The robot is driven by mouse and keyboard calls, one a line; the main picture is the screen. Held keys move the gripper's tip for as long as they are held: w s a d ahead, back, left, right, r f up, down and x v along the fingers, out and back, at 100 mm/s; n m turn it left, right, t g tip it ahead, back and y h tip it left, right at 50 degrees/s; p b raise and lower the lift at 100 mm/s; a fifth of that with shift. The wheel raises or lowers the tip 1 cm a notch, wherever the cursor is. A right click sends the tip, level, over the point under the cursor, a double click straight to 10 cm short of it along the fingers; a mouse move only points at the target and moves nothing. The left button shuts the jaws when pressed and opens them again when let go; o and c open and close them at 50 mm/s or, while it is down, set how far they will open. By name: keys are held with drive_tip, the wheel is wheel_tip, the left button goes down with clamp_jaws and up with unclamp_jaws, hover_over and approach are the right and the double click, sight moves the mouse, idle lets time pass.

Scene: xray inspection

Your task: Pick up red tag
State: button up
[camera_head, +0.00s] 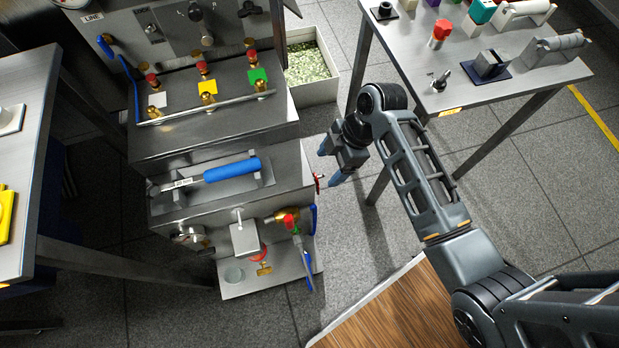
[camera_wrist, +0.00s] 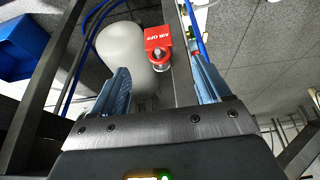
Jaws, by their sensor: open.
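My gripper is open and empty. In the head view my gripper (camera_head: 329,167) points left and down toward the machine's right side. A small red part (camera_head: 319,182) shows at that side; I cannot tell if it is the tag.
In the wrist view a pale cylinder (camera_wrist: 121,43) stands close left of the tag, and blue hoses run nearby. The steel machine (camera_head: 205,220) stands left of my gripper. A table with small parts (camera_head: 535,85) is at the right. Open floor lies between.

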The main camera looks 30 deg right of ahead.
sight(319, 177)
drive_tip(key=b+x, duration=0.2)
drive_tip(key=x, duration=0.5)
drive_tip(key=shift+w+f, duration=0.1)
drive_tip(key=shift+f, duration=0.2)
drive_tip(key=c, duration=1.1)
drive_tip(key=shift+r, duration=0.15)
drive_tip(key=shift+r, duration=0.2)
drive_tip(key=p+v, duration=0.1)
drive_tip(key=v, duration=0.4)
drive_tip(key=a+p+v, duration=0.1)
drive_tip(key=v, duration=0.4)
drive_tip(key=p+v, duration=0.2)
drive_tip(key=v, duration=0.2)
drive_tip(key=shift+w+a+r, duration=0.1)
drive_tip(key=shift+w+r, duration=0.1)
drive_tip(key=shift+r, duration=0.5)
